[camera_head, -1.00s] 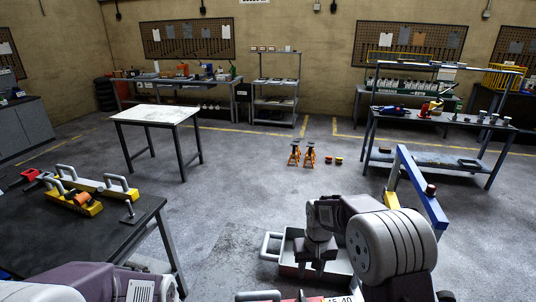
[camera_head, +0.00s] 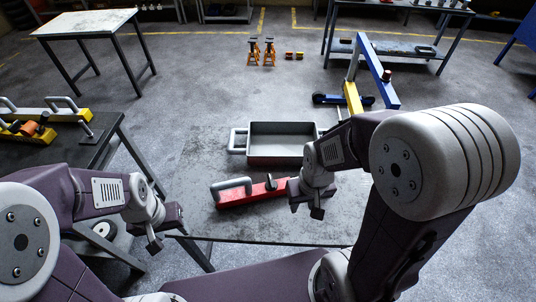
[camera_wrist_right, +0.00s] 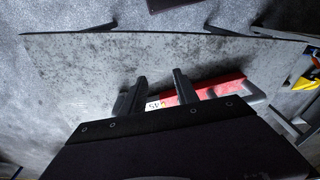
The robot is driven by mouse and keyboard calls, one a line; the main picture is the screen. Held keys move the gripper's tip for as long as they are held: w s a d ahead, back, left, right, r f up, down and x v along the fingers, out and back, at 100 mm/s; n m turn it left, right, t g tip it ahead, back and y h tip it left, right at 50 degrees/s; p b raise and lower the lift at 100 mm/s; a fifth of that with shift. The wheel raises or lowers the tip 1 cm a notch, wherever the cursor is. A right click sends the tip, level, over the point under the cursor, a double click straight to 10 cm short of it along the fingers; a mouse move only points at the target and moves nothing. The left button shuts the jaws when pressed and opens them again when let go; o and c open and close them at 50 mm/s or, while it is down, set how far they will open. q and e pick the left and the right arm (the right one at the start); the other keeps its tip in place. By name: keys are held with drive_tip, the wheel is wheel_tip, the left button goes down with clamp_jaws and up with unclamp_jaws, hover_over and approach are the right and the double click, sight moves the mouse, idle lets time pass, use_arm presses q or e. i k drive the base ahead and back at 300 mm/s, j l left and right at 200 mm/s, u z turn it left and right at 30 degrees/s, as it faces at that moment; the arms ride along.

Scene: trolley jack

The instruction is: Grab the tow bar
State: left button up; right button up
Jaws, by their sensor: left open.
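A red bar (camera_head: 245,192) with a grey loop handle at its left end lies on the grey worn tabletop in front of me. I cannot tell for certain whether it is the tow bar. My right gripper (camera_head: 308,202) hangs over or beside the bar's right end. In the right wrist view its two fingers (camera_wrist_right: 160,80) are apart with nothing between their tips, and red with a white label (camera_wrist_right: 160,103) shows behind them. My left gripper (camera_head: 167,228) is open and empty near the table's left edge. Yellow bars with grey handles (camera_head: 45,113) lie on the dark table at left.
A grey tray with handles (camera_head: 285,140) stands behind the red bar on the grey table (camera_head: 200,170). A blue and yellow hoist (camera_head: 375,75) stands behind it to the right. Orange jack stands (camera_head: 262,52) and a white-topped table (camera_head: 85,22) are further back, with open floor between.

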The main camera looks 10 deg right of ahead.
sight(250, 193)
drive_tip(key=k+j+z, duration=0.1)
drive_tip(key=j+z, duration=0.3)
drive_tip(key=k+j+z, duration=0.1)
drive_tip(key=j+z, duration=0.35)
drive_tip(key=k+j+z, duration=0.2)
drive_tip(key=z, duration=0.2)
drive_tip(key=k+j+z, duration=0.2)
drive_tip(key=z, duration=0.2)
